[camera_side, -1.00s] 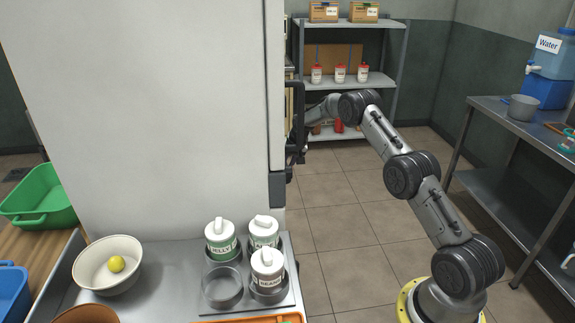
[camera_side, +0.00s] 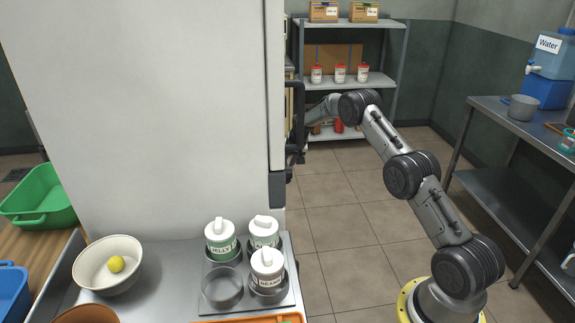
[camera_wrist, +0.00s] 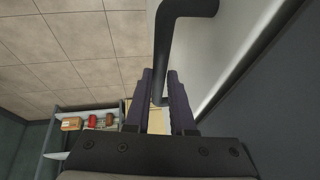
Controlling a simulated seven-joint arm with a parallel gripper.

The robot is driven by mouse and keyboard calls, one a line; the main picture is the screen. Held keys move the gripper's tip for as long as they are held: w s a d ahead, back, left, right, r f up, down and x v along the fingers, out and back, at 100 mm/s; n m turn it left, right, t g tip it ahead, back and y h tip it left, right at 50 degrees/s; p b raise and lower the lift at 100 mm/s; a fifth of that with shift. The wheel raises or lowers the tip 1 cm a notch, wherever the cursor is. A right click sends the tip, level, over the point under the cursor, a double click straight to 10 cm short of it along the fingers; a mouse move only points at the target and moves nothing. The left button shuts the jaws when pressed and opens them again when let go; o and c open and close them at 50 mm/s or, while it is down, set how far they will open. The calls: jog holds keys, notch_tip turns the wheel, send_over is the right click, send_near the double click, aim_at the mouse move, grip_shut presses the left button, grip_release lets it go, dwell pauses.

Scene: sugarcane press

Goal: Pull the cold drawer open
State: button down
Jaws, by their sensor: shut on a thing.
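The tall white cold cabinet (camera_side: 160,100) fills the left and middle of the side view. A dark bar handle (camera_side: 299,100) stands upright on its front edge, and it also shows in the wrist view (camera_wrist: 166,40), bent at one end toward a pale front panel (camera_wrist: 225,45). My gripper (camera_wrist: 160,75) has its two purple-grey fingers on either side of this bar, shut on it. In the side view my gripper is small and partly lost against the dark handle. The cabinet's front face is turned away there, so I cannot tell drawer from door, or any gap.
The tiled floor (camera_side: 350,230) in front of the cabinet is clear beside my arm. A metal shelf rack (camera_side: 345,80) stands behind. A counter with labelled canisters (camera_side: 220,240) and a bowl (camera_side: 107,262) is at front left. A steel table (camera_side: 520,140) stands right.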

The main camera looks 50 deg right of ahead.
jog(key=shift+s, duration=0.1)
jog(key=s+d, duration=1.8)
jog(key=shift+s+d, duration=0.3)
jog(key=shift+d, duration=0.05)
jog(key=c, duration=0.8)
grip_release()
jog(key=shift+o, duration=0.2)
jog(key=v, duration=1.3)
jog(key=shift+s+r, duration=0.15)
jog(key=shift+r, duration=0.2)
